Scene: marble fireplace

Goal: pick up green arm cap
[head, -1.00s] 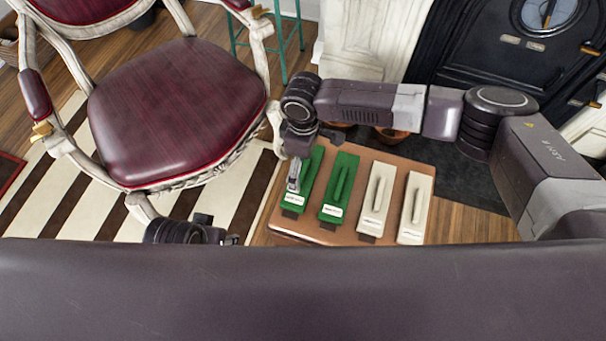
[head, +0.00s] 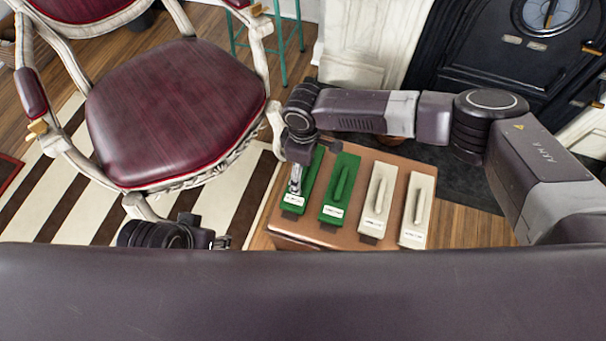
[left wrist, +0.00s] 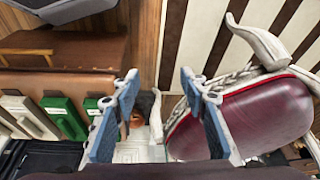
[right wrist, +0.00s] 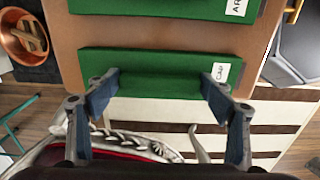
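Two green blocks with raised handles and white labels lie side by side on a brown tabletop (head: 285,225): a left one (head: 312,178) and a right one (head: 340,190). My right gripper (head: 295,180) is over the left one. In the right wrist view, that nearer green block (right wrist: 160,75) has a label showing "CAP"; the farther block (right wrist: 150,6) has a partly cut-off label beginning "AR". My right gripper (right wrist: 160,82) is open, its fingers spread over the nearer block, nothing held. My left gripper (left wrist: 158,78) is open and empty, left of the table.
Two cream blocks (head: 378,200) (head: 416,210) lie right of the green ones. A red-seated chair (head: 175,110) stands left of the table on a striped rug (head: 60,200). A dark stove (head: 490,50) is at the back right. A copper pot (right wrist: 24,36) is beside the table.

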